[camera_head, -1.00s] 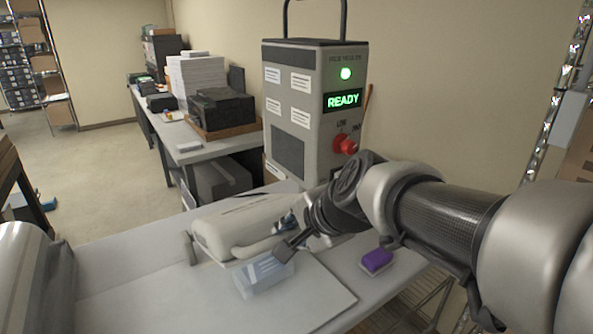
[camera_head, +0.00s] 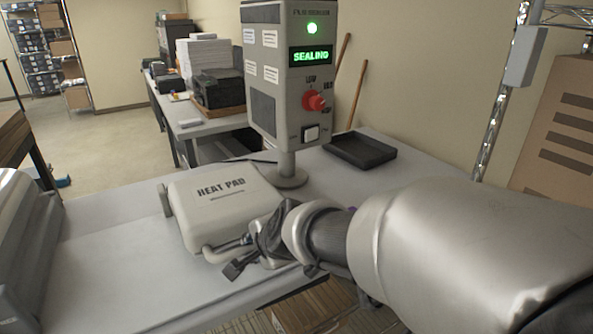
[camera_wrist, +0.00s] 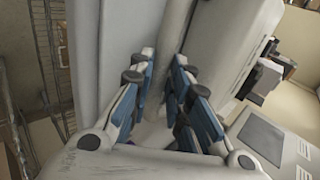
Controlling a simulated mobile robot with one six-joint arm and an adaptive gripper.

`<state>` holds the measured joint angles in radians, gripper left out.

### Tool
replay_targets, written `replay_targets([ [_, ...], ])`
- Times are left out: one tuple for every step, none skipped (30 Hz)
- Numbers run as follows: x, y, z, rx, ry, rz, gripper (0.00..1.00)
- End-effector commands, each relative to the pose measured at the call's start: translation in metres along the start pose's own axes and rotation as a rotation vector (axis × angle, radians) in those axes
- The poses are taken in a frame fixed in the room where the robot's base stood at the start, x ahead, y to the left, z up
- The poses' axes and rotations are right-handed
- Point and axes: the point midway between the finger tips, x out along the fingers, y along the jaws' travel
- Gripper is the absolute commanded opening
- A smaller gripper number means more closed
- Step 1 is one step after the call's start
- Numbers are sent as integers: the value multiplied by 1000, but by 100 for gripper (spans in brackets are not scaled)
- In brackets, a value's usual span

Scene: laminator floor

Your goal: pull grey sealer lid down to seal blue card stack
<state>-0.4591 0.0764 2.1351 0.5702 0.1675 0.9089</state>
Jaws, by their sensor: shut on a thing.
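The grey sealer lid (camera_head: 225,215), printed "HEAT PAD", lies flat and closed on the table. Its front handle bar (camera_head: 218,250) shows at the lid's near edge. My gripper (camera_head: 238,266) is at that edge, shut on the handle. In the wrist view its blue-padded fingers (camera_wrist: 163,95) stand on either side of a pale bar between them. The sealer's control tower (camera_head: 277,80) behind the lid shows "SEALING" in green under a lit green lamp. The blue card stack is hidden from view.
A black tray (camera_head: 360,150) sits at the back right of the table (camera_head: 120,275). A grey machine (camera_head: 25,250) stands at the left edge. The table left of the lid is clear. A metal rack post (camera_head: 500,100) rises at the right.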

Motion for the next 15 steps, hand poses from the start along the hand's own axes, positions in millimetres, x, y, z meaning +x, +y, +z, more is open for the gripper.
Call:
replay_targets([
  [10, 25, 2, 3, -11, 54, 0],
  [10, 25, 2, 3, -10, 54, 0],
  [10, 25, 2, 3, -10, 54, 0],
  [10, 25, 2, 3, -10, 54, 0],
  [10, 25, 2, 3, -10, 54, 0],
  [10, 26, 2, 3, -9, 54, 0],
  [10, 26, 2, 3, -9, 54, 0],
  [10, 26, 2, 2, -9, 54, 0],
  [10, 26, 2, 2, -9, 54, 0],
  [10, 26, 2, 2, -9, 54, 0],
  [11, 26, 2, 2, -9, 54, 0],
  [11, 26, 2, 2, -9, 54, 19],
  [11, 26, 2, 2, -9, 54, 21],
  [11, 26, 2, 2, -9, 54, 23],
  [11, 26, 2, 2, -9, 54, 26],
])
